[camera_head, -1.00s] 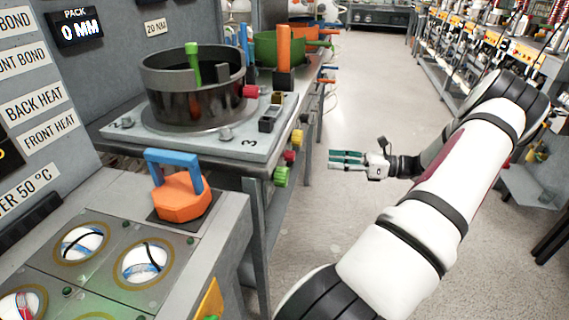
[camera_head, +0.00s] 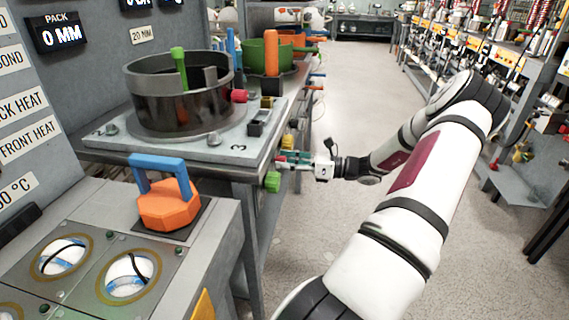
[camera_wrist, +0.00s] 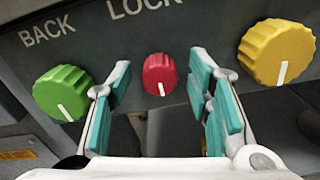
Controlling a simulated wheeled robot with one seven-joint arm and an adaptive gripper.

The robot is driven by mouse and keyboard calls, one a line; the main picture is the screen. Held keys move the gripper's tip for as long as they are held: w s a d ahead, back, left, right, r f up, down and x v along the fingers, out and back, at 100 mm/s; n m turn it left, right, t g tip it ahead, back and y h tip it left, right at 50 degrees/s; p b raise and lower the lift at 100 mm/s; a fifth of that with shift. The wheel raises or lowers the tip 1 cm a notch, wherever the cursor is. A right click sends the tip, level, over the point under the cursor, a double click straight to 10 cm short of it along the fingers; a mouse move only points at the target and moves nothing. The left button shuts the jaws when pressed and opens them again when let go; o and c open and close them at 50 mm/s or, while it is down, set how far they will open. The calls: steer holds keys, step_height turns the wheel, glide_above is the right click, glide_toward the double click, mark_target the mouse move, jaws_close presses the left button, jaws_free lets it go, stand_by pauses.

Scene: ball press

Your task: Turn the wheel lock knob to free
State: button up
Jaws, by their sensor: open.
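A small red knob (camera_wrist: 160,74) with a white pointer pointing down sits below the word LOCK on a dark panel in the wrist view. My gripper (camera_wrist: 161,62) is open, its teal-padded fingers to the left and right of the red knob with a visible gap on each side. How far the fingertips are from the panel I cannot tell. In the head view, my gripper (camera_head: 283,158) is at the table's right side, between the green and yellow knobs; the red knob is mostly hidden by the fingers there.
A larger green knob (camera_wrist: 62,93) is left of my gripper, below the word BACK. A larger yellow knob (camera_wrist: 277,52) is to the right. Above the panel, a dark round pot (camera_head: 180,90) stands on a grey plate (camera_head: 190,148).

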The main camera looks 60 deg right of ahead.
steer(key=shift+w+a, duration=0.1)
steer(key=shift+w, duration=0.15)
jaws_close()
